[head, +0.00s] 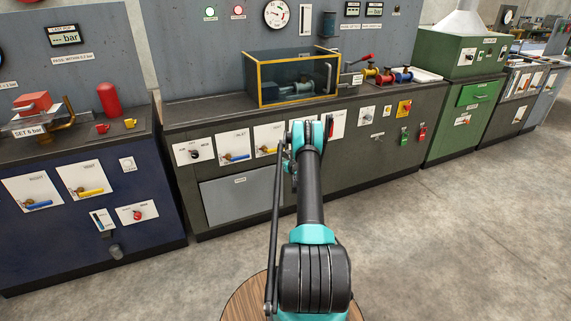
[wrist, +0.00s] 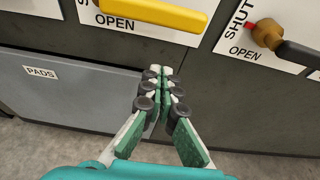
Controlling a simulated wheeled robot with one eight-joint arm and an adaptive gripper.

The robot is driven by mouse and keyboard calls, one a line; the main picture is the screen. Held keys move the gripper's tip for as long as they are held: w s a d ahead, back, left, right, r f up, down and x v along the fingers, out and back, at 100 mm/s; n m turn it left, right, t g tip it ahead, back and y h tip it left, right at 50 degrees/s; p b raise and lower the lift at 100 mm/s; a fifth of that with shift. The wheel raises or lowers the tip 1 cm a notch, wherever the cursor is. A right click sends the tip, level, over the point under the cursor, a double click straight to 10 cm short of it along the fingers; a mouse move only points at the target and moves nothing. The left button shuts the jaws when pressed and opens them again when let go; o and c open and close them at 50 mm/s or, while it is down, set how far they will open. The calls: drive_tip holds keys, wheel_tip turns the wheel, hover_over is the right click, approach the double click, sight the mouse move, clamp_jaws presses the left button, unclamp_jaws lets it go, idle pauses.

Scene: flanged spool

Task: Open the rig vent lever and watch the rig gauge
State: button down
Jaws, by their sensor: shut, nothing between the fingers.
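My gripper (wrist: 161,73) is shut and empty in the wrist view, its fingertips together in front of the dark cabinet face. Above it, a yellow lever (wrist: 155,14) lies along a white plate marked OPEN. To the right, a black-handled lever (wrist: 292,50) with a brass hub is on a plate marked SHUT and OPEN. Neither lever touches the fingers. In the head view the yellow lever (head: 267,150) is left of my arm, which hides the gripper. A round white gauge (head: 277,14) is on the wall panel above; its reading is too small.
A grey PADS drawer (wrist: 75,90) is below left of the gripper. A glass-walled, yellow-framed box (head: 292,78) stands on the bench above. A blue lever (head: 236,156) is farther left. A blue bench (head: 85,225) stands at the left. Open concrete floor (head: 470,240) lies to the right.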

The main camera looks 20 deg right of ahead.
drive_tip(key=shift+w+r, duration=0.6)
drive_tip(key=shift+r, duration=0.2)
drive_tip(key=shift+w+r, duration=0.55)
drive_tip(key=shift+r, duration=0.25)
